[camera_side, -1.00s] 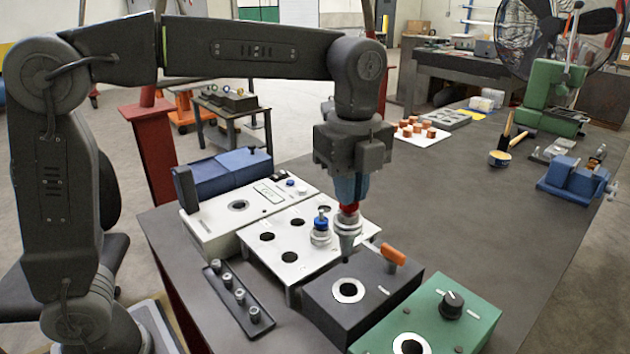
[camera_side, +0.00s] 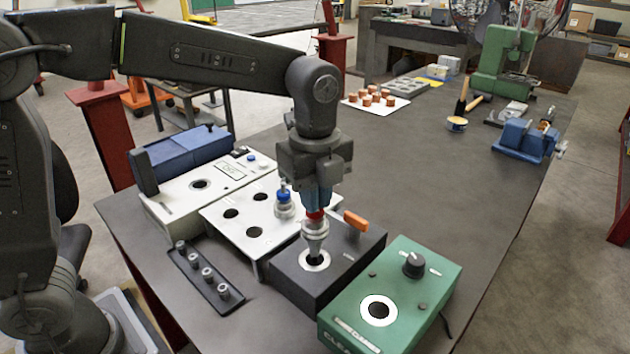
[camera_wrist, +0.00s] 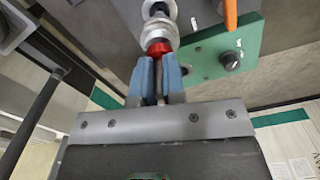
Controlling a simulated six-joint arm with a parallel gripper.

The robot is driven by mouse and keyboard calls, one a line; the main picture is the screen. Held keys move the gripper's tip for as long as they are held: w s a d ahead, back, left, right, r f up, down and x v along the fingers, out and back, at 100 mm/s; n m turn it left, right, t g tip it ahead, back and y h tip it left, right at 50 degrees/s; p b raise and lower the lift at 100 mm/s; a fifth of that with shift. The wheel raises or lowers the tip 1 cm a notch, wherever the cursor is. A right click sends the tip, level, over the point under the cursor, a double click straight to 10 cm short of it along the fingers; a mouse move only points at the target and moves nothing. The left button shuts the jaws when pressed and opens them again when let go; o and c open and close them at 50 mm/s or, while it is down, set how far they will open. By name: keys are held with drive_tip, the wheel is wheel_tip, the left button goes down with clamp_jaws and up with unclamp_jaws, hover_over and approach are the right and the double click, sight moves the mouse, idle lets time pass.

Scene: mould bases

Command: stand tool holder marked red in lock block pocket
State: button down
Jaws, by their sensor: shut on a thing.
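My gripper (camera_side: 318,200) is shut on the tool holder marked red (camera_side: 315,230), a metal taper with a red band. The holder hangs upright below the fingers, its narrow end at the ringed pocket of the dark lock block (camera_side: 290,285). The tip looks at or just inside the pocket opening; the exact depth is hidden. In the wrist view the blue fingertips (camera_wrist: 157,80) close at the red band, and the holder's metal flange (camera_wrist: 160,27) shows beyond. An orange lever (camera_side: 356,220) stands on the block's back edge.
A white rack plate (camera_side: 262,250) with holes holds a blue-marked holder (camera_side: 284,200). A green box (camera_side: 395,290) with a ringed hole and knob stands right of the block. A dark strip with several studs (camera_side: 205,275) lies left.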

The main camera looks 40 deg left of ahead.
sight(315, 224)
drive_tip(key=shift+f, duration=2.9)
drive_tip(key=c, duration=1.1)
unclamp_jaws()
drive_tip(key=shift+f, duration=0.1)
wheel_tip(315, 224, up, 14)
drive_tip(key=shift+f, duration=0.2)
drive_tip(key=shift+r, duration=0.2)
